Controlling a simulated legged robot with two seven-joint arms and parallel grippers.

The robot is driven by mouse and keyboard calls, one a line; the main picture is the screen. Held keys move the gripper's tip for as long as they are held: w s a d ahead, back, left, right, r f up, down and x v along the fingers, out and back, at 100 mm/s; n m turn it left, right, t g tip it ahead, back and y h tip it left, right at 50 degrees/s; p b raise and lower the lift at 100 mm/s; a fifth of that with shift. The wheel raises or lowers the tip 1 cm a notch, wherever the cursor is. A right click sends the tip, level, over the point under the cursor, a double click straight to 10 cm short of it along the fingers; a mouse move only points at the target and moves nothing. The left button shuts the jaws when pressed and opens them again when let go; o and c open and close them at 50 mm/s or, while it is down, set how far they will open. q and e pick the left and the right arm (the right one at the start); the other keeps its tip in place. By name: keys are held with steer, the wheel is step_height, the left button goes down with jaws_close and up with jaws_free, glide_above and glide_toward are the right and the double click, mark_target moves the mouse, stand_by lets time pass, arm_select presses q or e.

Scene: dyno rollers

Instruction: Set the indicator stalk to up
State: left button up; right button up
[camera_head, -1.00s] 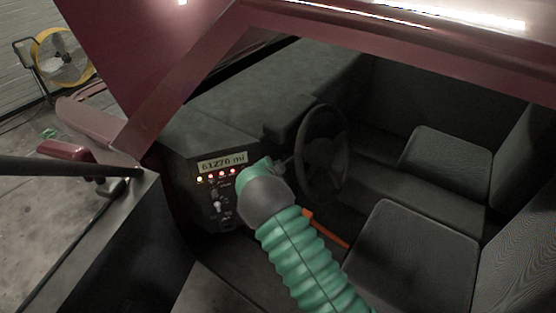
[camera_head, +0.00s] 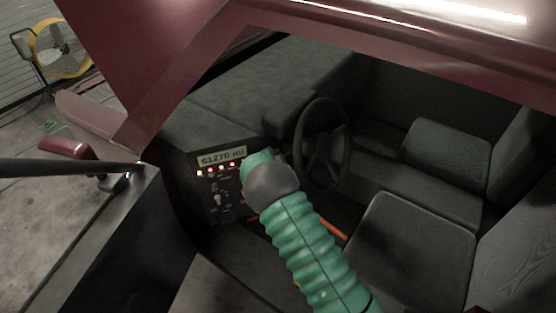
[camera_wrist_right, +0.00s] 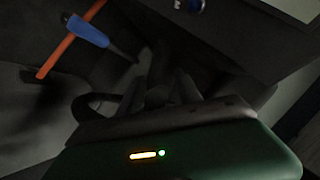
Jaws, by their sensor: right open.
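My right arm reaches into the red vehicle's cab, its green wrist in front of the steering wheel (camera_head: 323,146) in the head view. My right gripper (camera_wrist_right: 160,92) shows as dark fingers in the right wrist view. They stand apart with no object seen between them; their tips are dim. In the head view, the stalk area beside the wheel is largely hidden by my wrist. My left gripper is out of view.
An orange bar (camera_head: 332,229) lies right of my forearm and crosses the upper left wrist view. Seats (camera_head: 410,245) fill the right. The door frame borders the opening.

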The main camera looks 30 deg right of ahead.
steer(key=v, duration=1.6)
steer(key=shift+s+r, duration=0.15)
steer(key=shift+s, duration=0.05)
steer(key=shift+a, duration=0.2)
steer(key=s+a+n+y, duration=0.7)
steer(key=a+n+y, duration=0.1)
steer(key=a+n, duration=0.35)
steer(key=s+f+n+g, duration=0.3)
steer(key=s+n, duration=0.5)
steer(key=s, duration=0.9)
steer(key=shift+s+a+f+g+y, duration=0.3)
steer(key=shift+g+y, duration=0.1)
steer(key=shift+g, duration=0.3)
steer(key=shift+b, duration=0.35)
